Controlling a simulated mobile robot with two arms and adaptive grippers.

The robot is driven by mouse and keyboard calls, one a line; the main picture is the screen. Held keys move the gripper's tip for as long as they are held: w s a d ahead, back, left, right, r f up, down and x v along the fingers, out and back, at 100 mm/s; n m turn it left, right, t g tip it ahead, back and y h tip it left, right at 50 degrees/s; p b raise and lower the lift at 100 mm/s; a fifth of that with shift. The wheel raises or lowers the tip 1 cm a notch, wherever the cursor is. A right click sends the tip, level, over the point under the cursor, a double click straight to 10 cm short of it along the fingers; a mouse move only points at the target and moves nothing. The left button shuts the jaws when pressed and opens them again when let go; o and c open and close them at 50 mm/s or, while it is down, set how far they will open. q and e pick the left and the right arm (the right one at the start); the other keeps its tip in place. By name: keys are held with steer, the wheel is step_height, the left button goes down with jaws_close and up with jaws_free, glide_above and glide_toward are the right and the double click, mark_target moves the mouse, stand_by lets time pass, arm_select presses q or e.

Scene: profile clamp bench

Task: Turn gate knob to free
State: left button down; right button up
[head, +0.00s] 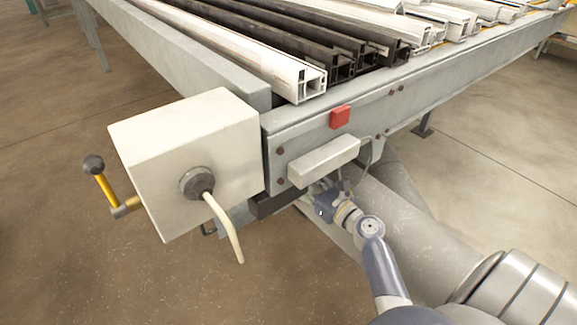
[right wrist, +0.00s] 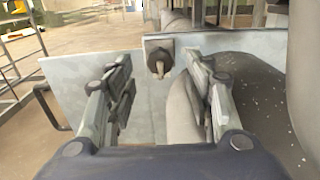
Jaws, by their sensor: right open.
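The gate knob (right wrist: 159,59) shows in the right wrist view as a dark round knob with a pale pointer. The pointer slants down and slightly right. It sits on a small square plate (right wrist: 149,41) at the top of a grey metal panel (right wrist: 75,77). My right gripper (right wrist: 160,78) is open and empty, with one finger to each side of the knob in the picture. The knob appears beyond the fingertips, apart from them. In the head view my right gripper (head: 328,200) is partly hidden below the bench end, and the knob is not visible. My left gripper is not in view.
A white box (head: 185,150) at the bench corner carries a pale bent lever (head: 224,226) and a yellow handle (head: 106,190) with a black ball. A grey block (head: 323,161) and red block (head: 340,117) are on the bench end. White and black profiles (head: 270,62) lie on top.

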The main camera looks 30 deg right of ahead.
steer(key=w, duration=0.6)
steer(key=shift+w+a, duration=0.1)
steer(key=shift+a, duration=0.15)
steer(key=c, duration=1)
